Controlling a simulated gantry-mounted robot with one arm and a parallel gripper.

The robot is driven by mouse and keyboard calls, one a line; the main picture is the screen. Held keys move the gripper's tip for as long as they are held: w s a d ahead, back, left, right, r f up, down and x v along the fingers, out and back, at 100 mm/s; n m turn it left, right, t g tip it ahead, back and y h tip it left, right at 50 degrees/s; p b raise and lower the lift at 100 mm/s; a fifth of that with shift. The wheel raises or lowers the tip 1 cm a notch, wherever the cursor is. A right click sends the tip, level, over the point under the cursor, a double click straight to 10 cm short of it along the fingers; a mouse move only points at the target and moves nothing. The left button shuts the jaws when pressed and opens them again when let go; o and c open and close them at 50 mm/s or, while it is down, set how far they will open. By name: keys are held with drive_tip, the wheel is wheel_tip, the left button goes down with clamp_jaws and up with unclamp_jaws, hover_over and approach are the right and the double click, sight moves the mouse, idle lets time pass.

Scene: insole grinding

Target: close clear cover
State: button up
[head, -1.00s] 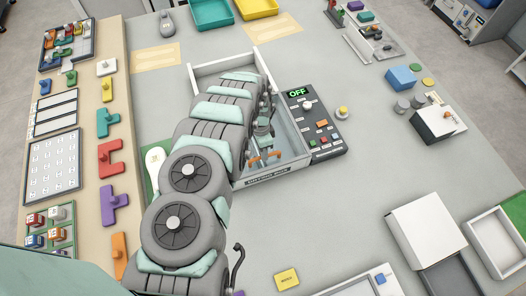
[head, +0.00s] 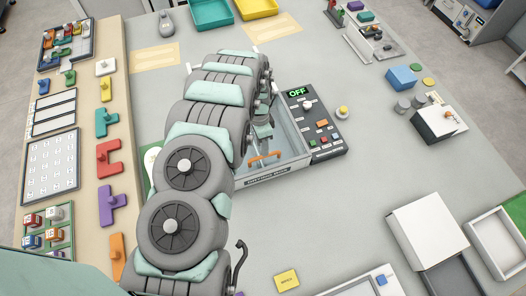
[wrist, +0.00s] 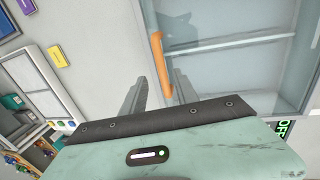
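The grey drying box (head: 282,173) stands at the table's middle, its far part hidden behind my arm. Its clear cover (wrist: 235,60) shows as a see-through panel with pale frame bars in the wrist view, and appears to lie flat over the box. The cover's orange handle (head: 265,156) is near the front edge; it also shows in the wrist view (wrist: 160,62). My gripper (head: 262,143) is just behind and above the handle. In the wrist view my two fingers (wrist: 160,85) are apart, one on either side of the handle, with no clear contact.
A dark control panel (head: 318,128) reading OFF sits right beside the box. Coloured shape blocks (head: 110,158) line the left strip. A white box (head: 428,225) and an open tray (head: 500,240) are at the right.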

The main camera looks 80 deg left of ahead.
drive_tip(key=shift+a+r+b, duration=0.15)
drive_tip(key=shift+r+b, duration=0.1)
drive_tip(key=shift+r, duration=0.75)
drive_tip(key=shift+a+r+b, duration=0.2)
drive_tip(key=shift+r, duration=0.75)
drive_tip(key=shift+a+r+b, duration=0.15)
drive_tip(key=shift+r+b, duration=0.1)
drive_tip(key=shift+r, duration=0.75)
